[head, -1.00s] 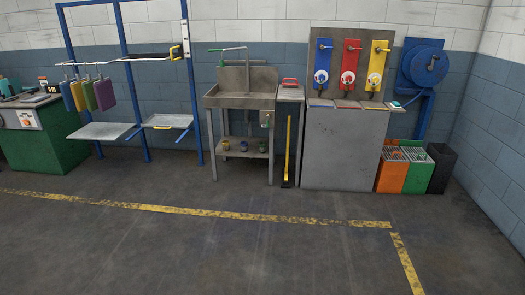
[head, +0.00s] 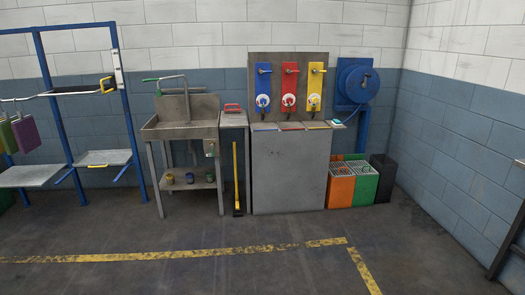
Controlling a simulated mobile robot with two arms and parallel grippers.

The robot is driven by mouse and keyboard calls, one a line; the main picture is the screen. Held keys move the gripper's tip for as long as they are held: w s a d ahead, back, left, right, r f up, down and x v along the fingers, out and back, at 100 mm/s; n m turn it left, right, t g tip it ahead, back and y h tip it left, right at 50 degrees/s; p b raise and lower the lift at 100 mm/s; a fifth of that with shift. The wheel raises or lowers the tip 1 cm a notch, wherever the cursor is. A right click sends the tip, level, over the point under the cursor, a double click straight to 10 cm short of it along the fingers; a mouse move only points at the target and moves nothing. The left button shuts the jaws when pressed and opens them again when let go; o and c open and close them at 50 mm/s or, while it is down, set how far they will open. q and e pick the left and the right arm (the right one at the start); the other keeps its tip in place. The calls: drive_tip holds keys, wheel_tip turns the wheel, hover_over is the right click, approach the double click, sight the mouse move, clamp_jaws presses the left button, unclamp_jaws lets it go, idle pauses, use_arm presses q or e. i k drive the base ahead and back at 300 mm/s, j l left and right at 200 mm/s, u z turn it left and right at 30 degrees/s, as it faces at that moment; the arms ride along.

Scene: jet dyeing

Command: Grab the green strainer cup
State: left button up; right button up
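No cup that I can clearly make out as the green strainer cup shows. Several small cup-like items stand on the lower shelf of the metal sink stand: a left one (head: 169,179), a bluish middle one (head: 190,178) and a right one (head: 210,177). They are too small to tell which is green or whether any is a strainer. Neither of my grippers is in view.
The sink stand (head: 181,130) is against the wall, with a yellow-handled tool (head: 235,175) beside it. A grey cabinet (head: 290,170), orange bin (head: 341,190), green bin (head: 364,188) and black bin (head: 384,178) stand right. The floor (head: 200,275) in front is clear.

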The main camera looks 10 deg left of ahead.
sight(209, 178)
drive_tip(key=i+j+u, duration=0.35)
drive_tip(key=i, duration=0.65)
drive_tip(key=i+u, duration=0.35)
drive_tip(key=i, duration=0.7)
